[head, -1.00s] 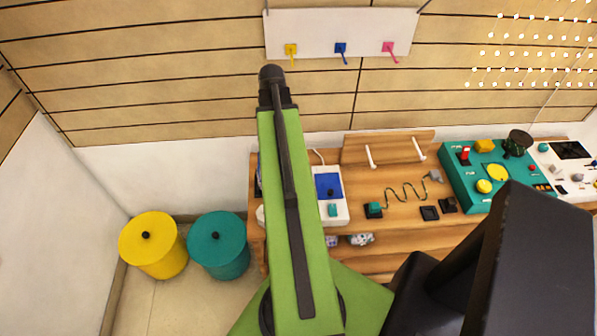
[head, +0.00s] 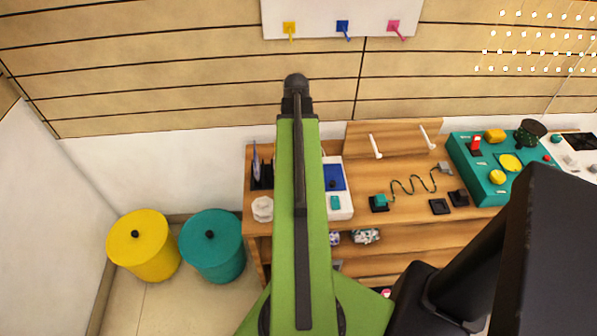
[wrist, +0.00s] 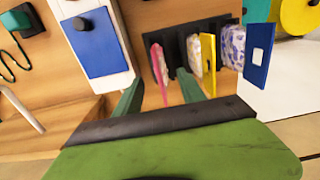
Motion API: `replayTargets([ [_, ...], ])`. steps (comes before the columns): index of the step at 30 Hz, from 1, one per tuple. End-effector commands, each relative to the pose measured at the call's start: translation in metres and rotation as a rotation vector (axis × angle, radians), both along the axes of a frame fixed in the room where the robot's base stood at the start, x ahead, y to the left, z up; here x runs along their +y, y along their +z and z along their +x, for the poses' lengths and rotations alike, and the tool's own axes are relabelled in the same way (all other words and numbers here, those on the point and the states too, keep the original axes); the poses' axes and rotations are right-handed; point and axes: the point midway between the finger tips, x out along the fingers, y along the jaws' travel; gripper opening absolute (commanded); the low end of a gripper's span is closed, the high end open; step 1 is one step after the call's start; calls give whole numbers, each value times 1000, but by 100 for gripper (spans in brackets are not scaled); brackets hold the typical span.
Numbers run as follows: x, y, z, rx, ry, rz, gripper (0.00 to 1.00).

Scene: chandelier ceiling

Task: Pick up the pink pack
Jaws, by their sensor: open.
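In the wrist view the pink pack (wrist: 160,71) stands on edge at the left end of a black rack. My gripper (wrist: 158,78) is open, with one green finger to the left of the pack and one to its right. The pack shows between the fingers and seems to lie beyond their tips; I see no contact. In the head view the rack (head: 262,181) shows just left of my green arm, but I cannot make out the pink pack there. My fingers are hidden in that view.
A white device with a blue panel (wrist: 92,42) lies to the left. Yellow (head: 143,250) and teal (head: 212,250) bins stand beside the wooden bench (head: 400,220).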

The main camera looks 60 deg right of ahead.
Motion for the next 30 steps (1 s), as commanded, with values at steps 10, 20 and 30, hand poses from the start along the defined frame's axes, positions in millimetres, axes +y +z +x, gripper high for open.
replayTargets([
  [10, 1, -24, 0, 0, 0, 0, 47],
  [20, 4, -72, 0, 0, 0, 0, 47],
  [30, 4, -68, 0, 0, -1, 0, 33],
])
